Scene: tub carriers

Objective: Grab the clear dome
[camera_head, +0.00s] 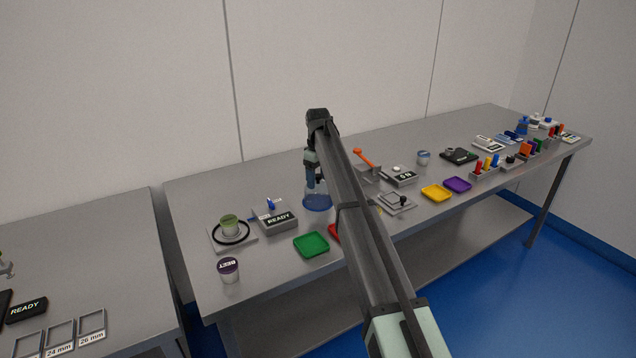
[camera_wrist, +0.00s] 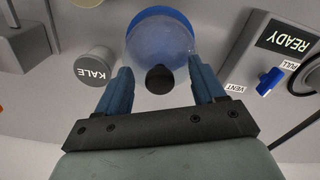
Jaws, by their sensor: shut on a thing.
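The clear dome (camera_head: 318,196) is on the table beneath my gripper (camera_head: 313,180) in the head view. It is see-through, and blue shows at its bottom. In the wrist view the dome (camera_wrist: 160,38) has a dark round knob (camera_wrist: 160,79) on top. The two blue fingers of my gripper (camera_wrist: 160,70) stand either side of the knob and are shut on the dome. The exact contact is hard to make out. I cannot tell whether the dome is lifted off the table.
A READY box (camera_head: 279,221) with a blue lever stands left of the dome. A green tray (camera_head: 311,245) and a red tray (camera_head: 334,232) lie in front. A KALE tub (camera_wrist: 95,68) is near the dome in the wrist view. A BEET tub (camera_head: 229,270) stands at the front left.

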